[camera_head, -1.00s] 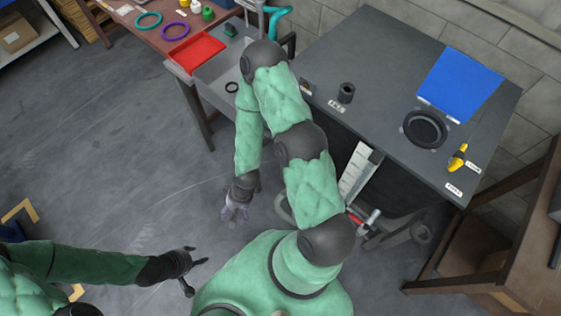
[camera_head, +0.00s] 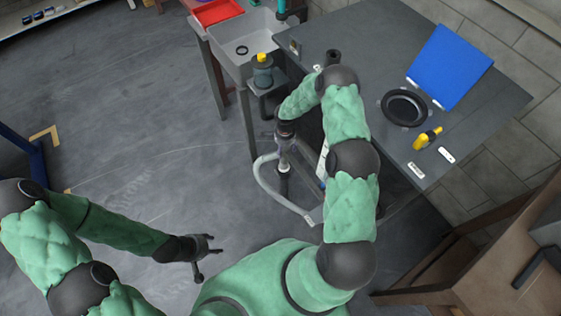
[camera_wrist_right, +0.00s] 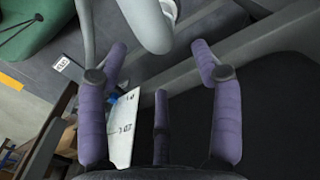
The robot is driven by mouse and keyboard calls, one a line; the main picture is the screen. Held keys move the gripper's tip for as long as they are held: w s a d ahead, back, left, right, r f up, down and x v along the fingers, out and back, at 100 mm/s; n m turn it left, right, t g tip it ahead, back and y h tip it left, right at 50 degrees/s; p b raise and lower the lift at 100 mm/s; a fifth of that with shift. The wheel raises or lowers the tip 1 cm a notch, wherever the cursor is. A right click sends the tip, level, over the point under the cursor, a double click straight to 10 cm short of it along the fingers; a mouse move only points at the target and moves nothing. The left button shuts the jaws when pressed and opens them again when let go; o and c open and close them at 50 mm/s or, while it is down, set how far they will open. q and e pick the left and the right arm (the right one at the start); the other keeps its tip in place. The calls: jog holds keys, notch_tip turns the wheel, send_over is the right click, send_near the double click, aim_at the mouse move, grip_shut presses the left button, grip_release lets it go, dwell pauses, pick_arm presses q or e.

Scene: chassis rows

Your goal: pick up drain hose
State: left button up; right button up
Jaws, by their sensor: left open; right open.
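A light grey drain hose (camera_head: 265,182) hangs in a curved loop below the sink, left of the workbench. In the right wrist view a pale grey curved tube, apparently the hose (camera_wrist_right: 150,27), shows at the top, just beyond and between the fingertips. My right gripper (camera_wrist_right: 160,50) is open and empty, its purple fingers spread toward the tube, which they do not enclose. In the head view my right gripper (camera_head: 290,150) is near the upper part of the hose, partly hidden by its wrist. My left gripper (camera_head: 207,257) is open and empty over the floor.
The dark workbench (camera_head: 455,95) holds a blue panel (camera_head: 452,65), a black ring (camera_head: 404,107) and a yellow tool (camera_head: 427,138). The sink (camera_head: 240,35) and a yellow-capped bottle (camera_head: 263,72) stand behind the hose. A white labelled plate (camera_wrist_right: 124,128) is beside my right fingers.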

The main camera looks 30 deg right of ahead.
aim_at(284, 153)
notch_tip(284, 153, down, 4)
jog(key=shift+f+b, duration=0.15)
jog(key=shift+b, duration=0.35)
jog(key=shift+w+f+b, duration=0.15)
jog(key=shift+f+b, duration=1.05)
jog(key=shift+f, duration=1.4)
grip_shut()
